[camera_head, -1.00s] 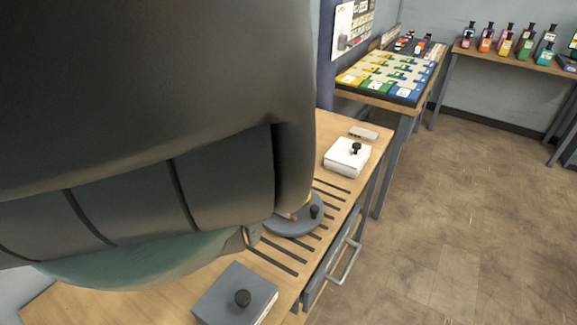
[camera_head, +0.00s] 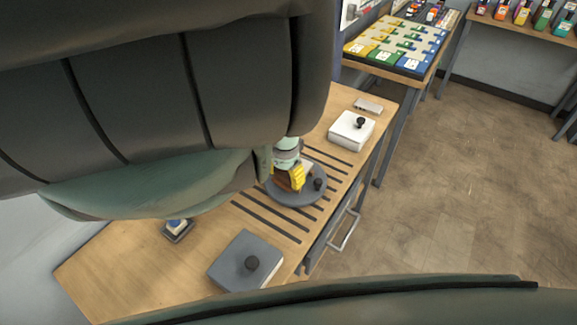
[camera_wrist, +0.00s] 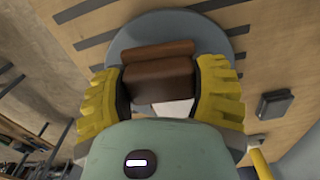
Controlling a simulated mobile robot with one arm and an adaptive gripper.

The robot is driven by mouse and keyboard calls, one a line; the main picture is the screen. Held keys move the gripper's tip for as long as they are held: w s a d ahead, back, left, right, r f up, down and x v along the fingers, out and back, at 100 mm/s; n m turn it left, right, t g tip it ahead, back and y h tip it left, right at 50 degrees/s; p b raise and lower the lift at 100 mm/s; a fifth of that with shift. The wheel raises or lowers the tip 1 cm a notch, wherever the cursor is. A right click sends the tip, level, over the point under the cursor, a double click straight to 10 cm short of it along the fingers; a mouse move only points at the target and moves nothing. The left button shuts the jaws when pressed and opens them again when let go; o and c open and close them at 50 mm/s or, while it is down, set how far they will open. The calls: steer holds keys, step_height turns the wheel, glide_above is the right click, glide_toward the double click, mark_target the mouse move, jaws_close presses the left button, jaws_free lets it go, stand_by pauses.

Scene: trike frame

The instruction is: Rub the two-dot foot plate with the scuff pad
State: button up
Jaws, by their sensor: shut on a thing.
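My gripper (camera_head: 289,178) has yellow fingers and is over the round grey plate (camera_head: 297,199) on the slatted bench. In the wrist view, my gripper (camera_wrist: 165,82) is shut on a brown block (camera_wrist: 160,78), which looks like the scuff pad. The round plate (camera_wrist: 213,37) lies beneath it; I cannot tell whether they touch. A black knob (camera_head: 318,184) stands on the plate's right side. A pale patch (camera_wrist: 176,107) shows between the fingers. No two-dot mark can be made out, so I cannot tell which piece is the two-dot foot plate.
A grey box with a black knob (camera_head: 238,266) stands at the front of the bench, a white one (camera_head: 350,133) at the back. A small dark block with a blue-white top (camera_head: 177,229) lies left. A flat grey piece (camera_head: 368,106) lies behind. Bare wood (camera_head: 125,262) is front left.

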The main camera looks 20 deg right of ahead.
step_height(320, 180, up, 6)
steer(key=p, duration=0.5)
steer(key=shift+p, duration=0.3)
steer(key=shift+r, duration=0.1)
step_height(320, 180, up, 3)
steer(key=p, duration=0.2)
steer(key=shift+p, duration=0.4)
